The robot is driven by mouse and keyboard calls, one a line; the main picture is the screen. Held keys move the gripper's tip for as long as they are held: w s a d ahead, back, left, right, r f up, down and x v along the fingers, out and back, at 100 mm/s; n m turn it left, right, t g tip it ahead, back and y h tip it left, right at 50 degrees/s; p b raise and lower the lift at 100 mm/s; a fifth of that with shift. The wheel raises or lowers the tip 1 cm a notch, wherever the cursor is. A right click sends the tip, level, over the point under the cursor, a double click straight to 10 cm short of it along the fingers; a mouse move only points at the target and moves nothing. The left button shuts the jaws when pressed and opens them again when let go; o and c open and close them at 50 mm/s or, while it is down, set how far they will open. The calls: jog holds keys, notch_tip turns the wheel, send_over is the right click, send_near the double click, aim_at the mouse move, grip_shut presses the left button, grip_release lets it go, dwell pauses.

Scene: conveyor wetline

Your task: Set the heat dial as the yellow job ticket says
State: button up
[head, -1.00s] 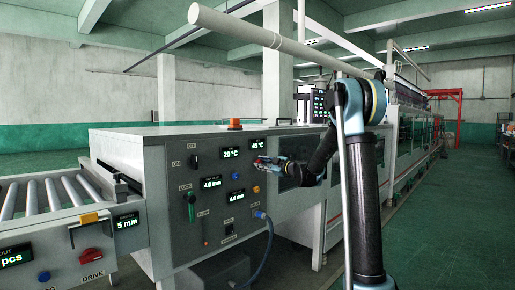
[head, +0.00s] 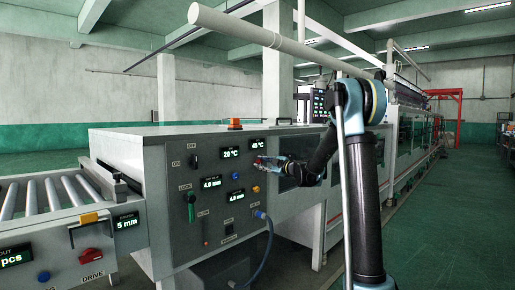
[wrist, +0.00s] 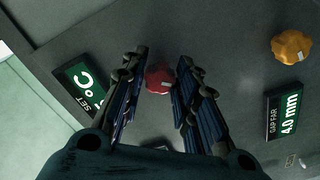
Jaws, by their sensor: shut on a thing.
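The heat dial is a red knob (wrist: 159,79) on the grey machine panel, below a SET display (wrist: 80,88) in °C. My gripper (wrist: 161,58) has one finger on each side of the red knob and is shut on it. In the head view my gripper (head: 259,162) reaches the panel from the right, under the right °C display (head: 264,143), which seems to read about 45. The digits are cut off in the wrist view. I cannot make out a yellow job ticket with readable text.
A yellow knob (wrist: 291,46) and a 4.0 mm display (wrist: 286,115) are beside my gripper. A roller conveyor (head: 45,197) stands at left. The floor at right is clear.

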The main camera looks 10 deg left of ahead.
jog(key=shift+w+d+r, duration=0.1)
jog(key=shift+w, duration=0.05)
jog(key=shift+n, duration=1.7)
jog(key=shift+r+n, duration=0.1)
jog(key=shift+n, duration=0.7)
jog(key=o, duration=0.7)
